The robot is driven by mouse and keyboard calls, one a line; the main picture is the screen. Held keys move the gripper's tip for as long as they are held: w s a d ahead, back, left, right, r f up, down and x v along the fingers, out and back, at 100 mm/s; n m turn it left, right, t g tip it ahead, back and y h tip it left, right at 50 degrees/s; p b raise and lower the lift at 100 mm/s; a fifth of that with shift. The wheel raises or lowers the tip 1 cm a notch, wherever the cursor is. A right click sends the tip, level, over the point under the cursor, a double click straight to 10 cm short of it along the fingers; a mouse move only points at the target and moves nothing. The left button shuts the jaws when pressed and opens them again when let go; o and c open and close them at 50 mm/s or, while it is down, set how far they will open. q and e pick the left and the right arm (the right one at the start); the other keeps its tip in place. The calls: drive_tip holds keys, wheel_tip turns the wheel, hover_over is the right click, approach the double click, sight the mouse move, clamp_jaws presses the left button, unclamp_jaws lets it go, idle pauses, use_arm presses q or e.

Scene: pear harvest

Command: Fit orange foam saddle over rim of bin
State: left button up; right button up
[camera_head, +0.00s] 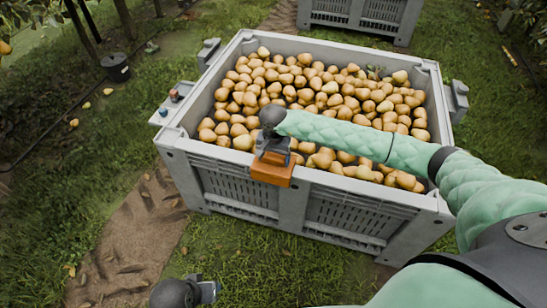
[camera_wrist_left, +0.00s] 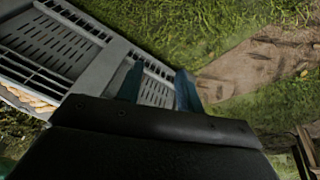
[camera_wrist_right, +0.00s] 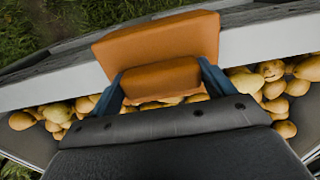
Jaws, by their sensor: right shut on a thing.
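The grey bin (camera_head: 300,178) stands in the middle of the head view, full of pears. The orange foam saddle (camera_head: 271,170) is at the bin's near rim, left of the middle. My right gripper (camera_head: 272,150) is shut on the saddle from above. In the right wrist view the saddle (camera_wrist_right: 160,50) lies across the grey rim (camera_wrist_right: 270,38), its inner part between my fingers. I cannot tell whether it is fully seated. My left gripper (camera_head: 208,290) is low in front of the bin, empty, its fingers (camera_wrist_left: 160,88) apart in the left wrist view.
Pears (camera_head: 330,95) fill the bin almost to the rim. Small items (camera_head: 174,95) sit on a ledge at the bin's left side. Another grey bin (camera_head: 365,15) stands behind. A black pot (camera_head: 117,68) is at the left. Grass and a dirt path (camera_head: 130,240) lie in front.

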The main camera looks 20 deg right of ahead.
idle(0.3)
drive_tip(key=o, duration=0.9)
drive_tip(key=shift+f, duration=0.1)
use_arm(q)
drive_tip(key=shift+a+f, duration=0.15)
drive_tip(key=shift+a, duration=0.05)
use_arm(e)
wheel_tip(320, 180, up, 6)
drive_tip(key=shift+r+b, duration=0.25)
drive_tip(key=shift+b, duration=0.45)
use_arm(q)
drive_tip(key=shift+t+h, duration=0.4)
drive_tip(key=shift+h, duration=0.1)
drive_tip(key=shift+w+d+f, duration=0.25)
drive_tip(key=shift+d+f, duration=0.35)
drive_tip(key=shift+d, duration=0.35)
drive_tip(key=shift+w+d+f, duration=0.2)
drive_tip(key=shift+d+f, duration=0.4)
drive_tip(key=shift+d, duration=0.35)
use_arm(e)
drive_tip(key=shift+r, duration=0.65)
